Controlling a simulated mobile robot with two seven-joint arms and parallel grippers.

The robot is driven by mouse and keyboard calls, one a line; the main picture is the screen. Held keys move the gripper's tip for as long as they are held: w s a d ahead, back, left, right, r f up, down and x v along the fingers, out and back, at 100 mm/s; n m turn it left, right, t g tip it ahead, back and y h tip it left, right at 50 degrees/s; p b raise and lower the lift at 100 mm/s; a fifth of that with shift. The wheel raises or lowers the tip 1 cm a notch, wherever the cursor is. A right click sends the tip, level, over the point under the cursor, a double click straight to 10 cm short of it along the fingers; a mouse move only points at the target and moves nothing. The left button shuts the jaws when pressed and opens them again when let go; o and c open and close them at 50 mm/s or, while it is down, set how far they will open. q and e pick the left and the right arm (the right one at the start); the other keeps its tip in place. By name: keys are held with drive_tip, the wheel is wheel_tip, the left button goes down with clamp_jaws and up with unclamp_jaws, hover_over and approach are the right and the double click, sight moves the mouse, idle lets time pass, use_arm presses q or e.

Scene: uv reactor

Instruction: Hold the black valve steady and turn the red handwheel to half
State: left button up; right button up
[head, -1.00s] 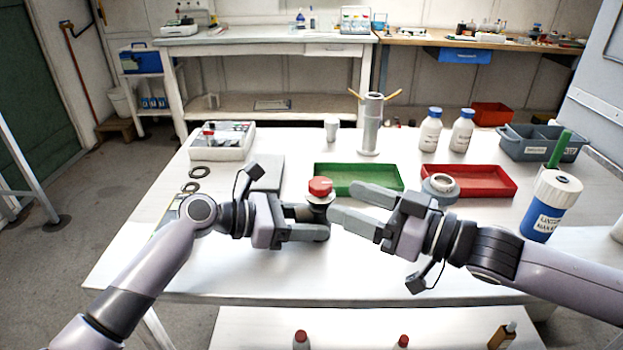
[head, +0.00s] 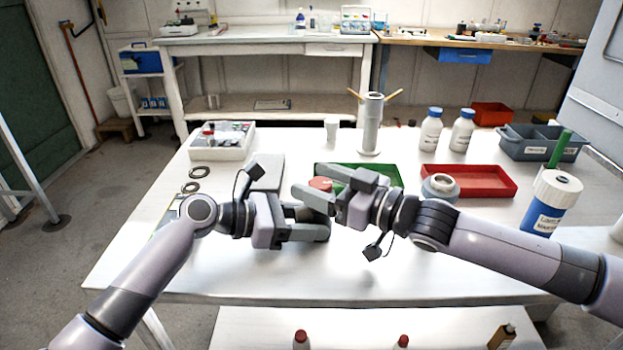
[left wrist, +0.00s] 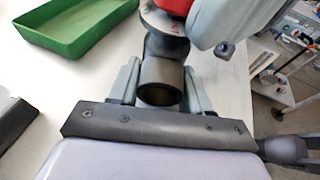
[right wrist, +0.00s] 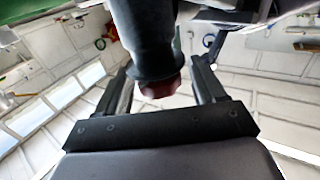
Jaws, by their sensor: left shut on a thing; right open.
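The black valve (left wrist: 162,78) sits between the fingers of my left gripper (left wrist: 162,92) in the left wrist view. In the head view my left gripper (head: 318,222) is shut on the valve's dark body (head: 322,232) above the white table. The red handwheel (head: 319,183) tops the valve, partly hidden by my right gripper (head: 312,184). In the right wrist view the handwheel (right wrist: 161,88) is between the open fingers of my right gripper (right wrist: 162,85), with gaps on both sides. A marked grey collar (left wrist: 160,22) lies under the wheel in the left wrist view.
A green tray (head: 395,174) is just behind my right gripper, and a red tray (head: 470,193) is to its right. A grey post (head: 371,125) stands at the back. The table front is clear.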

drive_tip(key=shift+x, duration=0.8)
drive_tip(key=c, duration=1)
drive_tip(key=shift+s+a, duration=0.1)
drive_tip(key=shift+s, duration=0.05)
